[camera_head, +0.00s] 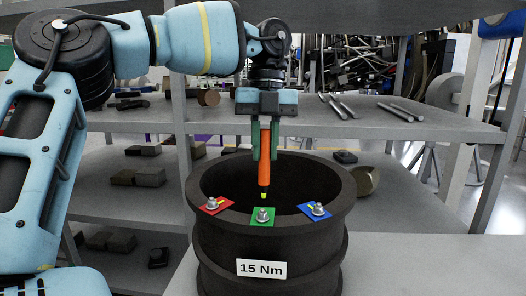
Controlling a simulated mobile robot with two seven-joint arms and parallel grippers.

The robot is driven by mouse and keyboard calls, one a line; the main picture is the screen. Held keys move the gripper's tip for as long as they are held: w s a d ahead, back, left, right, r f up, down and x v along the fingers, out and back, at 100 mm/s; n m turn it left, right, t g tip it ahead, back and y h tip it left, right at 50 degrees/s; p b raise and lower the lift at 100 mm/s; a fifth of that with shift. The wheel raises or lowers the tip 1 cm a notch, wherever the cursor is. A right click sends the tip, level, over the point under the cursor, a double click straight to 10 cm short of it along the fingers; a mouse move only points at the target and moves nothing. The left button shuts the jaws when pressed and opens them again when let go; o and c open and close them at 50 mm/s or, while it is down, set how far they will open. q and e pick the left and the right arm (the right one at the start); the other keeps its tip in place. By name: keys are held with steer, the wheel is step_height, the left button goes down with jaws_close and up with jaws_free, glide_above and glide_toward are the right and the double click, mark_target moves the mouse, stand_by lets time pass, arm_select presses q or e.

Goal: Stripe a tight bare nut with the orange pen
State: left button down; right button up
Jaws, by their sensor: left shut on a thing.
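My left gripper (264,157) is shut on the orange pen (264,172), which points straight down with its yellow tip just above and behind the near rim. A dark flanged casing (215,250) with a "15 Nm" label (262,269) stands on the bench. On its near rim are a nut on a red patch (212,203), a nut on a green patch (263,215) and a nut on a blue patch (318,209). Yellow marks show at the red-patch and blue-patch nuts; the green-patch nut looks bare. The pen tip appears apart from the nuts. My right gripper is out of view.
A grey shelf (440,128) behind the casing holds metal rods (338,106) and other parts. Lower shelves at left carry dark blocks (138,177). The bench (430,262) right of the casing is clear.

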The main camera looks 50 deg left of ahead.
arm_select(q)
steer(key=shift+p+v, duration=0.35)
steer(key=shift+v, duration=1.1)
steer(key=shift+a, duration=0.1)
